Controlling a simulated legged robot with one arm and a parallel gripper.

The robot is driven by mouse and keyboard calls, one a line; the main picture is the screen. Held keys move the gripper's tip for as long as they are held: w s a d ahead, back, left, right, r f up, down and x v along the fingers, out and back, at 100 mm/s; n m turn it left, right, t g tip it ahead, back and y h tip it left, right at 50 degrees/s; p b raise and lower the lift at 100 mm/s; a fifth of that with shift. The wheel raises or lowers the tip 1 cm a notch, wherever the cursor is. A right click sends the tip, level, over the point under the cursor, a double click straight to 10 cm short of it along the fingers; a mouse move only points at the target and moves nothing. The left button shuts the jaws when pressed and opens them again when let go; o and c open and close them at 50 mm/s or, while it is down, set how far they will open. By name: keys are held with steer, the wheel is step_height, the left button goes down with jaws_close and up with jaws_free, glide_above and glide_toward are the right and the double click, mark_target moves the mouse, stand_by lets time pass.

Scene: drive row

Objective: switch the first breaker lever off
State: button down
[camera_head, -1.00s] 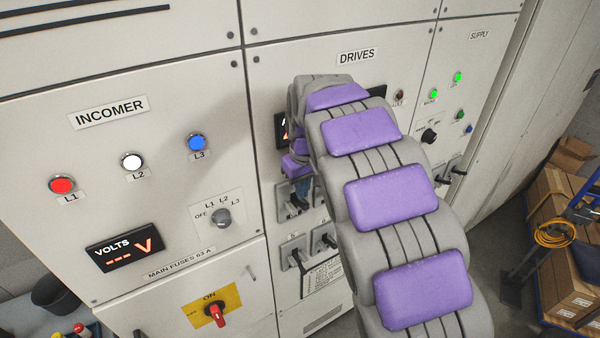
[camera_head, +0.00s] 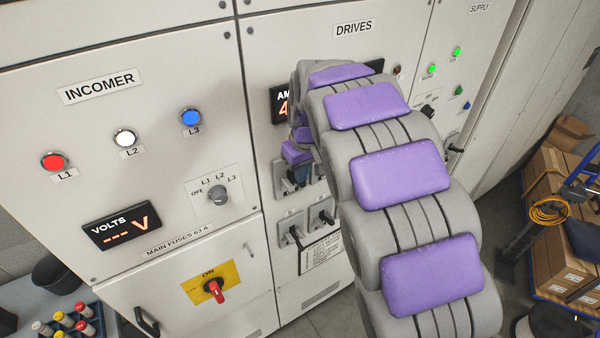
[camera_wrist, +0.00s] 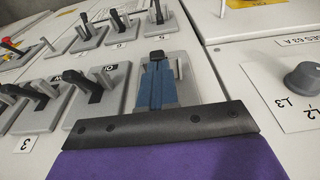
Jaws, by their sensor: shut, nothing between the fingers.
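My gripper (camera_wrist: 158,85) is shut, with its blue fingers together and nothing held. In the wrist view it lies over the breaker plate (camera_wrist: 186,72) nearest the incomer panel. That plate seems to be the first breaker's, but I see no number on it. Its lever is mostly hidden behind my fingers, so its position and any contact are unclear. A dark piece shows at the fingertips; I cannot tell whether it is lever or finger. The neighbouring lever (camera_wrist: 82,82) is to the left. In the head view my arm covers much of the upper breaker row.
Another lever (camera_wrist: 42,88), above label 3, is farther left. Lower-row levers (camera_head: 293,233) (camera_head: 324,216) sit close below the upper row. The red main switch (camera_head: 213,291) and selector knob (camera_head: 217,195) are on the incomer panel to the left.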

steer(key=f+t+y+b, duration=0.1)
steer(key=b, duration=0.1)
steer(key=s+d+f+t+b, duration=0.1)
steer(key=b, duration=0.2)
steer(key=f+t+y+b, duration=0.1)
steer(key=t+b, duration=0.1)
steer(key=b, duration=0.1)
steer(key=shift+s+d+f+y, duration=0.1)
steer(key=shift+s+d+y, duration=0.1)
steer(key=shift+s+y, duration=0.15)
steer(key=shift+s+a+r, duration=0.1)
steer(key=shift+a+r, duration=0.05)
steer(key=shift+r, duration=0.65)
steer(key=s+d+r, duration=0.5)
steer(key=s+r, duration=0.3)
steer(key=r, duration=0.1)
steer(key=shift+d+p, duration=0.3)
